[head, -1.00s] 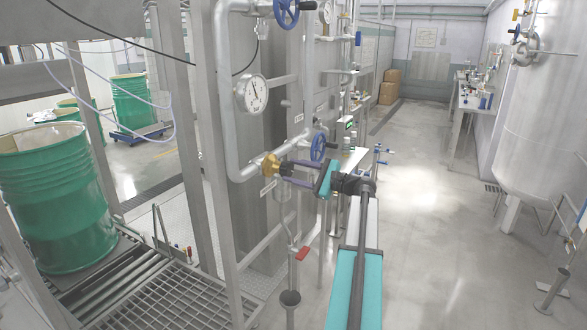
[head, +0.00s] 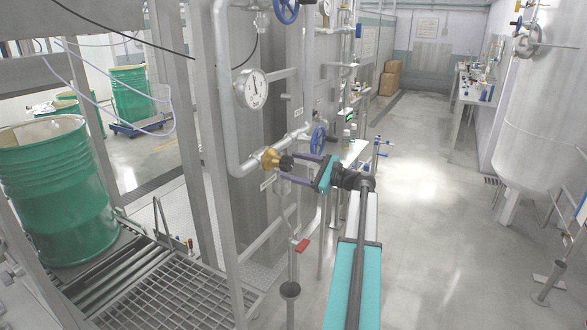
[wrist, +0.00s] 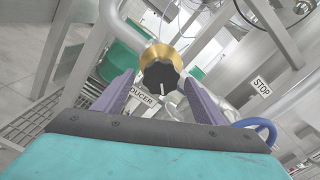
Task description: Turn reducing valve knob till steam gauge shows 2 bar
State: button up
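The reducing valve (head: 269,159) has a brass body and a black knob (head: 287,163), low on the steam pipe. In the wrist view the black knob (wrist: 160,76) faces me with a white mark on it, and the brass body (wrist: 160,54) is behind it. My gripper (head: 288,168) is open, its purple fingers pointing at the knob. In the wrist view the fingertips of my gripper (wrist: 160,82) stand left and right of the knob, with gaps showing. The round white steam gauge (head: 251,88) is above the valve; its dark needle is too small to read exactly.
A blue handwheel (head: 318,139) is close to the right of the valve. A red-handled valve (head: 302,245) is below my gripper. A frame post (head: 215,170) stands left. A green drum (head: 55,190) stands on rollers. The floor on the right is open.

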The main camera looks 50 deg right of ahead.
jog(key=shift+r, duration=0.1)
jog(key=b+v, duration=0.4)
jog(key=v, duration=0.9)
jog(key=shift+s, duration=0.4)
jog(key=shift+w, duration=0.1)
